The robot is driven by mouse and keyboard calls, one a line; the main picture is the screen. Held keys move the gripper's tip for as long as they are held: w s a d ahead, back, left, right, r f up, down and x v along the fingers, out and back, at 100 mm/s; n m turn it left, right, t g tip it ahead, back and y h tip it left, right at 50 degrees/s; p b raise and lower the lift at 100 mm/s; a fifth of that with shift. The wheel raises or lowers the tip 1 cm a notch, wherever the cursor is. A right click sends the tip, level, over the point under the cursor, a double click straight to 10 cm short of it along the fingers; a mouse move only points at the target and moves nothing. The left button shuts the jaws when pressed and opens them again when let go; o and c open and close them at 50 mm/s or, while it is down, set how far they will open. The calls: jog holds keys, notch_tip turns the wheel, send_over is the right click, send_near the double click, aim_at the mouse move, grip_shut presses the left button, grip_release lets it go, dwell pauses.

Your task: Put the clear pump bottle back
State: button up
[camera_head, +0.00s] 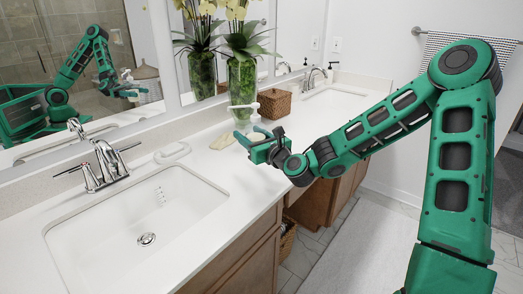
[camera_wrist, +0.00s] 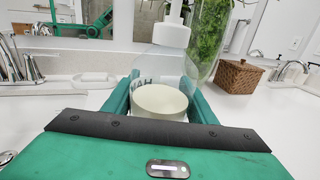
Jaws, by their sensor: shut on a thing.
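The clear pump bottle (camera_wrist: 160,100) stands between the two green fingers of my gripper (camera_wrist: 161,84) in the wrist view. It has a white pump top, pale cream contents and partly visible lettering. In the head view its white pump (camera_head: 246,107) shows just above my gripper (camera_head: 250,136), over the counter between the two sinks. The fingers are shut on the bottle's sides. The bottle looks about upright. Its base is hidden, so I cannot tell whether it touches the counter.
A glass vase with green leaves (camera_head: 242,82) stands close behind the bottle. A wicker box (camera_head: 273,104) is to its right. A pale yellowish item (camera_head: 222,141) and a curved white item (camera_head: 172,152) lie to the left, near the sink (camera_head: 140,215). White counter (camera_head: 225,170) is bare in front.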

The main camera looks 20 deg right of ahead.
jog(key=w+d+f, duration=0.1)
jog(key=d, duration=0.1)
jog(key=w+d+f, duration=0.3)
jog(key=shift+d, duration=0.3)
jog(key=shift+f, duration=2)
jog(key=o, duration=1.5)
jog(key=shift+f, duration=0.15)
jog(key=shift+c, duration=0.2)
jog(key=v, duration=1.2)
